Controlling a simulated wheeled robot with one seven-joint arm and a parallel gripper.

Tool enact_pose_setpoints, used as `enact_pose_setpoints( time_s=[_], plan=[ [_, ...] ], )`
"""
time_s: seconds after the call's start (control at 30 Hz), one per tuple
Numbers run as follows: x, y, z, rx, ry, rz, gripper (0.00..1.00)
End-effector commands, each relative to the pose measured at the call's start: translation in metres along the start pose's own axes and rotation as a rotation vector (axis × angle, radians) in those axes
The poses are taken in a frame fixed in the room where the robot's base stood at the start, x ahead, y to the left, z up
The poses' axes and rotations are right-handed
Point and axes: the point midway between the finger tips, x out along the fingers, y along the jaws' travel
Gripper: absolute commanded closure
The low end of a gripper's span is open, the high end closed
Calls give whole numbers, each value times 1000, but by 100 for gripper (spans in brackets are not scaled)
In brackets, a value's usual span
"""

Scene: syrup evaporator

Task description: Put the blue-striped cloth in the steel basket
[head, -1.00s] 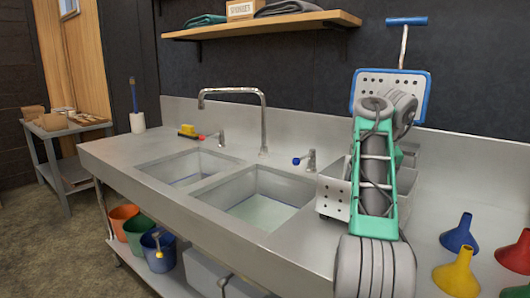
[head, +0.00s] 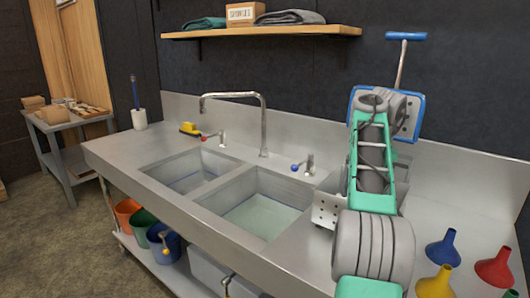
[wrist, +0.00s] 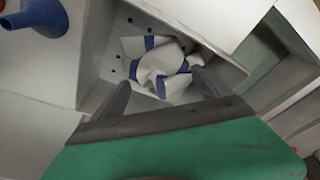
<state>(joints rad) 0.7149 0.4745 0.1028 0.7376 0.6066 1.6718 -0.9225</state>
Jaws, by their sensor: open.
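The blue-striped cloth (wrist: 140,47) is white with dark blue bands. In the wrist view it lies crumpled inside the perforated steel basket (wrist: 205,45). My gripper (wrist: 160,79) is open, with its two fingers apart on either side of the cloth's near part. Nothing shows clamped between them, and I cannot tell whether a fingertip touches the cloth. In the head view a corner of the basket (head: 327,209) shows on the counter right of the sinks. My arm hides the rest of it, along with the cloth and my gripper.
Blue (head: 443,249), yellow (head: 437,283) and red (head: 495,267) funnels stand on the counter right of my arm. The sink basin (head: 262,216) lies left of the basket. A faucet (head: 264,125) rises behind the sinks. A shelf (head: 265,32) hangs above.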

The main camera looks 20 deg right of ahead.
Motion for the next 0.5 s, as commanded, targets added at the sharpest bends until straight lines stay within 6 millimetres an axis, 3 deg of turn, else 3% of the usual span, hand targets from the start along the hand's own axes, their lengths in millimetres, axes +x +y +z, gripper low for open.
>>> enact_pose_setpoints(
  time_s=[0.13, 0.5],
  plan=[
    [-12, 0, -1, 0, -22, 0, 13],
    [-10, 0, 0, 0, -32, 0, 13]
  ],
)
